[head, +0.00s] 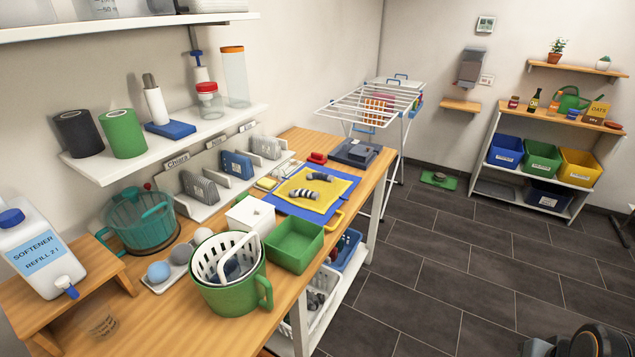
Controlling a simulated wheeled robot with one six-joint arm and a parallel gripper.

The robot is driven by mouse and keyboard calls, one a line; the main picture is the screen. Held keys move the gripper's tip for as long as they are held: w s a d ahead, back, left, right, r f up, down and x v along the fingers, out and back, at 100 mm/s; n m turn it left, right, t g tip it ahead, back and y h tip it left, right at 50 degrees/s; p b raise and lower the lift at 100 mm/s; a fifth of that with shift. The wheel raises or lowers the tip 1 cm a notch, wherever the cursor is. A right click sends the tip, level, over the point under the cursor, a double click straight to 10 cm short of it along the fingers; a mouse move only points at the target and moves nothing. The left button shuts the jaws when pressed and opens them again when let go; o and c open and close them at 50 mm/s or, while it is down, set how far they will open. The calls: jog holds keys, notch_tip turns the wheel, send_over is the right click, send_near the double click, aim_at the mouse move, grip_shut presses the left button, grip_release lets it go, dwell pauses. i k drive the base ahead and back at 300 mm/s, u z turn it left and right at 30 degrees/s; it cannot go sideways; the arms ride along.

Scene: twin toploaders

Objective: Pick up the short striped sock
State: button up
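A black-and-white striped sock (304,194) lies on a yellow mat (343,187), which lies on a blue mat (322,214) on the wooden bench. A second, grey sock-like piece (320,177) lies just behind it on the same yellow mat, with darker markings. The two lie close together, and at this size I cannot tell which is shorter. My gripper's fingers are not in view.
A green box (294,247), white box (250,215), green bucket with a white basket (232,293) and teal tub (141,222) crowd the bench's near part. A low shelf with dividers (210,195) stands behind. A drying rack (372,105) stands beyond the bench. The tiled floor (460,250) at right is mostly clear.

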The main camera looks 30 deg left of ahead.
aim_at(303, 192)
jog(key=u, duration=0.35)
jog(key=i, duration=0.9)
jog(key=u, duration=1.4)
jog(key=i, duration=0.6)
jog(key=u, duration=0.6)
